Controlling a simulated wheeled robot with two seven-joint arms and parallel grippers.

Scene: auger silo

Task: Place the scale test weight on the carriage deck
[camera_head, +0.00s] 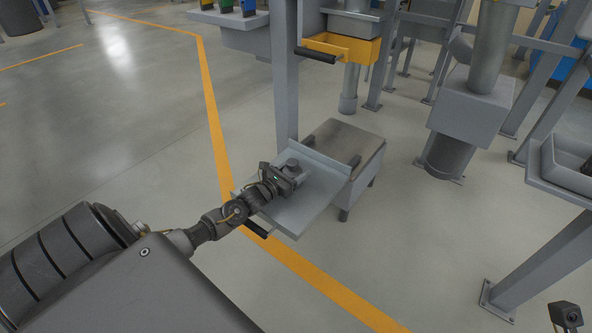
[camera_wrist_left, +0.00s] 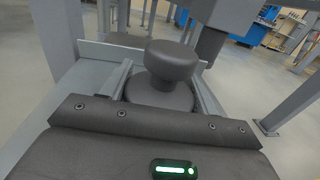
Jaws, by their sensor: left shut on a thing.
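The scale test weight (camera_wrist_left: 172,62) is a dark grey cylinder with a round knob on top. In the left wrist view it stands upright between the fingers of my left gripper (camera_wrist_left: 160,92). In the head view the left gripper (camera_head: 291,172) is shut on the weight (camera_head: 293,163), over a light grey plate with a raised back edge, which looks like the carriage deck (camera_head: 312,208). I cannot tell whether the weight's underside touches the deck, as the gripper hides it.
A grey upright post (camera_head: 286,75) stands just behind the deck. A box-shaped stand (camera_head: 368,172) adjoins the deck's far side. A black handle (camera_head: 258,230) juts from its front. A yellow tray (camera_head: 345,47) hangs behind; a grey frame (camera_head: 545,265) stands right. Open floor lies left.

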